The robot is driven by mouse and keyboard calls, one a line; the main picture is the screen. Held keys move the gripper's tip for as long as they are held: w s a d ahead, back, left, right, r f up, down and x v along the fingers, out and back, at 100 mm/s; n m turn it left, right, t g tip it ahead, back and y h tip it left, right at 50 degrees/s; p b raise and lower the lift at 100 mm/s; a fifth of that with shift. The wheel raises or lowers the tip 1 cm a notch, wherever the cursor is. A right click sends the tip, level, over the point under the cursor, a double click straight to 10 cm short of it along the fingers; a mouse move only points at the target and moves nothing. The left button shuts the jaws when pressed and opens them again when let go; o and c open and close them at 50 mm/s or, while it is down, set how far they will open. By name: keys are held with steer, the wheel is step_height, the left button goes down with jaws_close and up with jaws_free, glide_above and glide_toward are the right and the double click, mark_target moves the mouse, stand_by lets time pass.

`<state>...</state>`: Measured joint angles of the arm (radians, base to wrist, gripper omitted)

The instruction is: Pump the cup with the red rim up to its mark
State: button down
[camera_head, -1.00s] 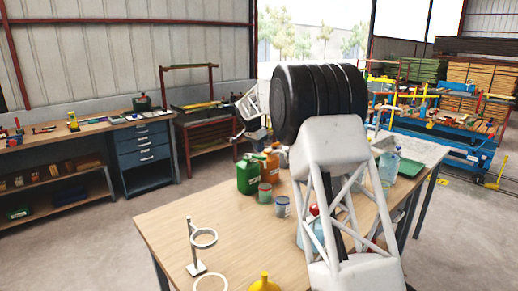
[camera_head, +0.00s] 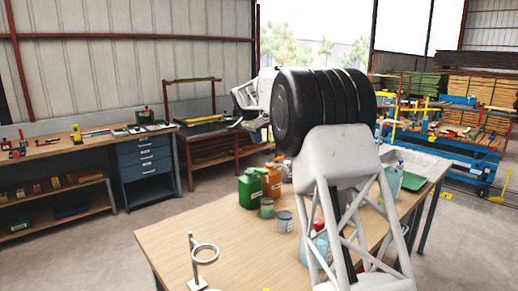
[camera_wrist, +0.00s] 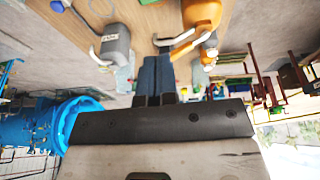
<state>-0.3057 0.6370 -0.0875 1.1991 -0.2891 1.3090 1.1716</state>
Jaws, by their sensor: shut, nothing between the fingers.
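A small green cup (camera_head: 267,208) with what looks like a reddish rim stands on the wooden table in the head view, in front of the green canister (camera_head: 250,188). A grey-blue cup (camera_head: 285,221) stands just right of it. My gripper is shut and empty; its dark fingers (camera_wrist: 155,82) are together in the wrist view, with only air at their tips. In the wrist view, a grey pump container (camera_wrist: 116,44) and an orange container (camera_wrist: 201,14) with a pale spout lie beyond the fingers. Fill marks are too small to see.
A ring stand (camera_head: 203,250) stands at the table's front left. An orange canister (camera_head: 271,180) stands beside the green one. A clear bottle with a red top (camera_head: 320,240) is partly hidden by my arm. The left part of the table (camera_head: 190,222) is mostly clear.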

steer(key=shift+v, duration=1.35)
steer(key=c, duration=1.8)
jaws_free()
steer(key=o, duration=0.5)
steer(key=shift+f, duration=0.1)
steer(key=shift+c, duration=0.2)
steer(key=o, duration=0.4)
steer(key=shift+d+f+n, duration=0.15)
steer(key=shift+f+n, duration=0.1)
steer(key=shift+n, duration=0.35)
steer(key=d+f+n+y, duration=0.1)
steer(key=f+n, duration=0.2)
steer(key=n, duration=0.2)
steer(key=d+f+n+g+y, duration=0.1)
steer(key=f+n, duration=0.1)
steer(key=n, duration=0.4)
steer(key=w+d+f+n+g, duration=0.1)
steer(key=f+n, duration=0.2)
steer(key=n, duration=0.3)
steer(key=shift+w+f+y, duration=0.15)
steer(key=shift+f+y, duration=0.15)
steer(key=shift+y, duration=0.1)
steer(key=shift+f, duration=0.1)
